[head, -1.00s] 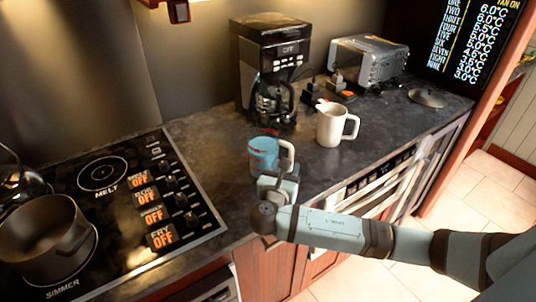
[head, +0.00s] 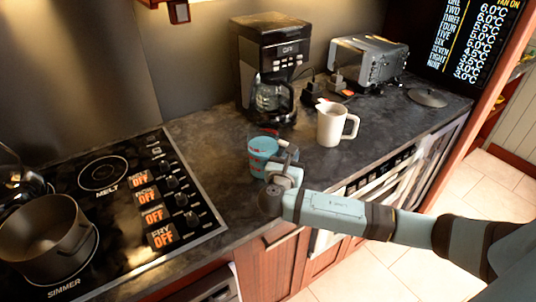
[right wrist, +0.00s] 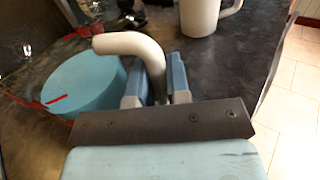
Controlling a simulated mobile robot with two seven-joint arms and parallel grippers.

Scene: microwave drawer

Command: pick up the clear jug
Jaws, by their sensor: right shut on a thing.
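A small clear jug (head: 262,151) with red markings, a blue inside and a pale handle is at the front of the dark counter. In the right wrist view, the jug (right wrist: 86,84) is left of the fingers and its curved handle (right wrist: 130,44) runs down between them. My right gripper (head: 284,172) is shut on the handle; it also shows in the right wrist view (right wrist: 158,82). The gripper hides part of the jug's near side, and I cannot tell whether the base touches the counter. My left gripper is not in view.
The hob (head: 110,215) with a dark pot (head: 45,240) is left.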

